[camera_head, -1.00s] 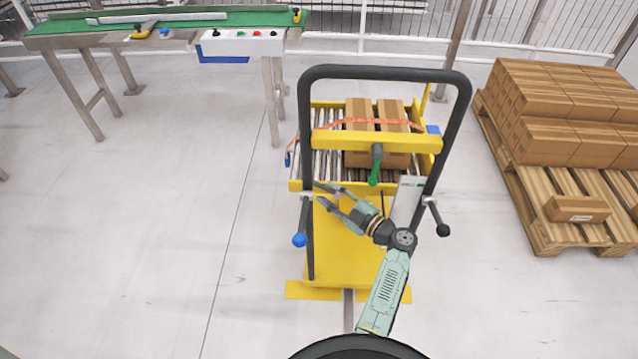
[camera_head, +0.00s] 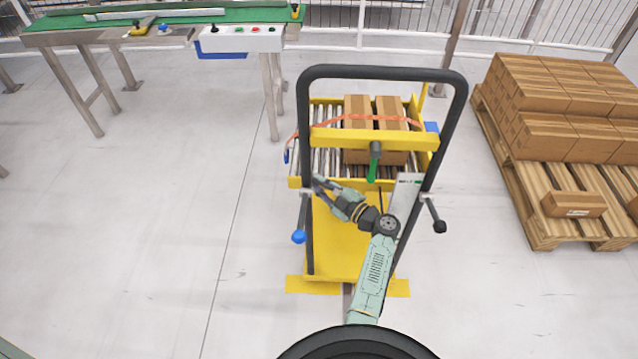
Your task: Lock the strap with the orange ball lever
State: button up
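An orange strap (camera_head: 336,120) runs across the brown boxes (camera_head: 358,115) on the yellow cart's roller bed. I cannot make out an orange ball lever. A lever with a blue ball (camera_head: 299,237) hangs at the cart's left post, and a lever with a black ball (camera_head: 440,227) at the right post. A green handle (camera_head: 373,165) hangs from the yellow crossbar. My gripper (camera_head: 319,186) looks open and empty, its fingers pointing left. Its tips are by the left post, above the blue ball lever; I cannot tell whether they touch the post.
The cart's black frame (camera_head: 385,73) stands around my gripper. A blue piece (camera_head: 287,156) shows at the roller bed's left edge. A pallet (camera_head: 545,235) with stacked boxes stands at right, a green conveyor (camera_head: 60,28) at back left. The floor left of the cart is clear.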

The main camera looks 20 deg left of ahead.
grip_shut()
jog(key=shift+r, duration=0.1)
jog(key=shift+a+f+n+h+b, duration=0.3)
jog(key=shift+n+h+b, duration=0.2)
jog(key=shift+b, duration=0.7)
jog(key=o, duration=0.6)
grip_release()
jog(key=shift+f, duration=0.1)
jog(key=shift+c, duration=0.2)
